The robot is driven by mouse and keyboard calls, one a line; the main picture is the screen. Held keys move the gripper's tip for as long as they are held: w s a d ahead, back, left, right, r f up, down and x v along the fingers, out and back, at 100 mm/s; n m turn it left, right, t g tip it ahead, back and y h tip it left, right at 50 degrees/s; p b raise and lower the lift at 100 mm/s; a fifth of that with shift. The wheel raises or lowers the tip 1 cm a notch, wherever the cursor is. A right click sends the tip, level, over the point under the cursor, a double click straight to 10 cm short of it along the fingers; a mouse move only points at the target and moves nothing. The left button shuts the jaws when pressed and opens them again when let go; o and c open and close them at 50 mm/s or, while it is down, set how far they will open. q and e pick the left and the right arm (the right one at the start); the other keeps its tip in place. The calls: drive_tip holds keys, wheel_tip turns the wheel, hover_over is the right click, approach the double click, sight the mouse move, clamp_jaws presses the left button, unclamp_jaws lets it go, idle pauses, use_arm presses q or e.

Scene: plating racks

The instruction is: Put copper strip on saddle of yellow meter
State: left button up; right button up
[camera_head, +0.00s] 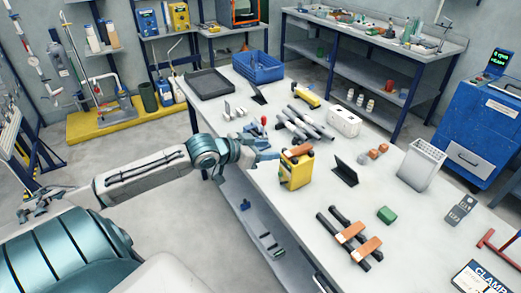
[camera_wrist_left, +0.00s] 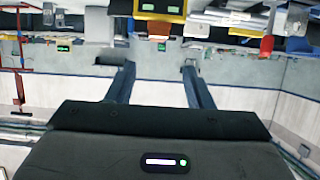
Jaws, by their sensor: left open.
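The yellow meter (camera_head: 295,174) stands upright on the table near its left edge. A copper-coloured strip (camera_head: 297,151) lies across the dark saddle on its top. Two more copper strips (camera_head: 367,248) lie across dark bars nearer the front. My left gripper (camera_head: 268,154) is just left of the meter's top, apart from the strip as far as I can tell. In the left wrist view its two blue fingers (camera_wrist_left: 160,82) are spread with nothing between them. A yellow body, likely the meter (camera_wrist_left: 160,10), shows upside down at the top edge. My right gripper is out of view.
A black angled plate (camera_head: 344,171) and a green block (camera_head: 387,215) stand right of the meter. Dark bars (camera_head: 304,124), a white box (camera_head: 344,122) and a blue crate (camera_head: 258,68) are farther back. The table is bare between the meter and the front bars.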

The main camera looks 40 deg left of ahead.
use_arm(q)
drive_tip(key=shift+v, duration=0.9)
drive_tip(key=shift+d+r, duration=0.1)
